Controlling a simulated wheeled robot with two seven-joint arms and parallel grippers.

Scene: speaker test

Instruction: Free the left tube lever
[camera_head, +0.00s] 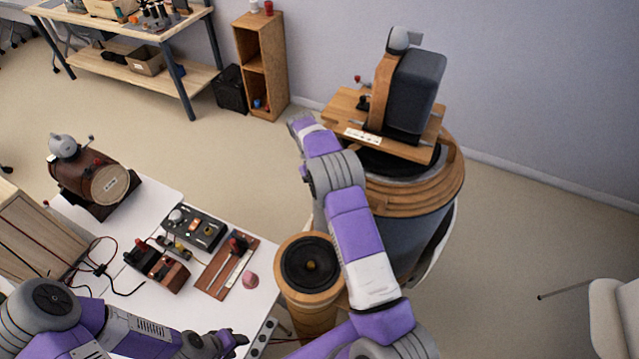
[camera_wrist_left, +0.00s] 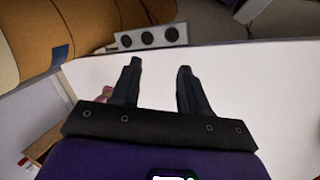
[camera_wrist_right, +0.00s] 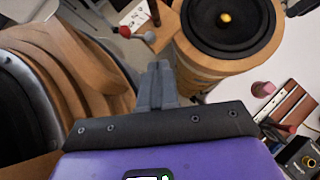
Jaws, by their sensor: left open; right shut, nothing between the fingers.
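In the right wrist view, a red ball-ended lever (camera_wrist_right: 125,31) shows beyond the fingers, beside the wooden tube (camera_wrist_right: 190,68) with a black speaker face. The tube also shows in the head view (camera_head: 308,308). I cannot tell which lever is the left tube lever. My left gripper (camera_head: 238,338) is open and empty above the front of the white table; its fingers show apart in the left wrist view (camera_wrist_left: 158,65).
A large drum with wooden rings (camera_head: 425,200) stands right of the tube, close to my right gripper. A pink piece (camera_head: 250,280) and black control boxes (camera_head: 195,228) occupy the white table (camera_head: 125,215). A socket strip (camera_head: 262,338) is at its front edge.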

